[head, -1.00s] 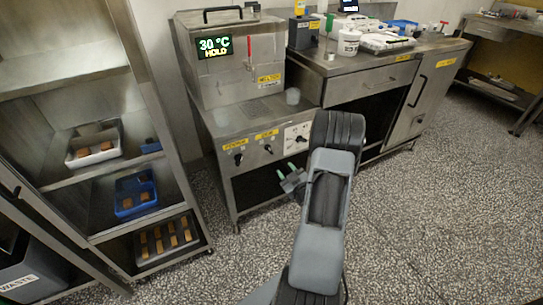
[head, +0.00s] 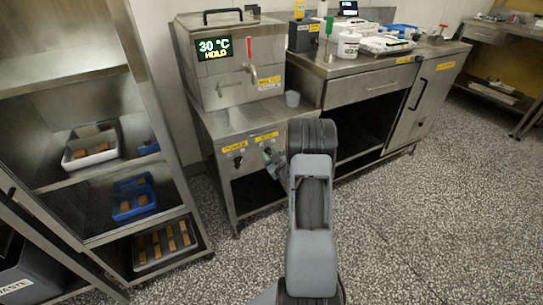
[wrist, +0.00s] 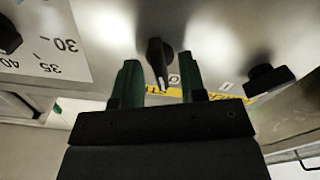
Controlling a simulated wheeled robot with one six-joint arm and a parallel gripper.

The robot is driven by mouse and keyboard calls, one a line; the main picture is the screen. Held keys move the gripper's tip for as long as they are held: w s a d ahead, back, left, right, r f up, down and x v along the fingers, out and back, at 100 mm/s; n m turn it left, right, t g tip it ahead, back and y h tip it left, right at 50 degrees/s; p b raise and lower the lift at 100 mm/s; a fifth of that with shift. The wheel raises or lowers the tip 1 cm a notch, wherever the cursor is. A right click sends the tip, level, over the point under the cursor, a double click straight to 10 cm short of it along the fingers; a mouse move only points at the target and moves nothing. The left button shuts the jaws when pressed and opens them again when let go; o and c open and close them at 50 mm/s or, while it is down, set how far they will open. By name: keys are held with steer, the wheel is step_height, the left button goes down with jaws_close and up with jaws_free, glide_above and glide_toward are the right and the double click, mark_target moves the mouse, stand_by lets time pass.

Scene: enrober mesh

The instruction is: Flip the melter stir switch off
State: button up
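The melter (head: 232,72) is a steel box on a steel stand, its display reading 30 °C HOLD. The stand's front panel has black rotary switches under yellow labels. In the wrist view, which is upside down, the middle black switch (wrist: 155,47) has a white pointer line near a small O mark. The yellow label (wrist: 166,91) beside it is partly hidden and unreadable. My gripper (wrist: 159,65) is open, one green finger to each side of this switch; I cannot tell whether they touch it. In the head view my gripper (head: 271,160) is at the panel below the right label (head: 267,137).
Another black switch (wrist: 266,79) is to the right in the wrist view. A numbered dial plate (wrist: 45,42) is to the left. A rack with trays (head: 90,160) stands left; the speckled floor is clear.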

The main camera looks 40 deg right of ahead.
jaws_close()
steer(key=shift+f, duration=0.1)
steer(key=n+b, duration=0.1)
steer(key=b, duration=0.2)
steer(key=shift+n, duration=0.4)
jaws_free()
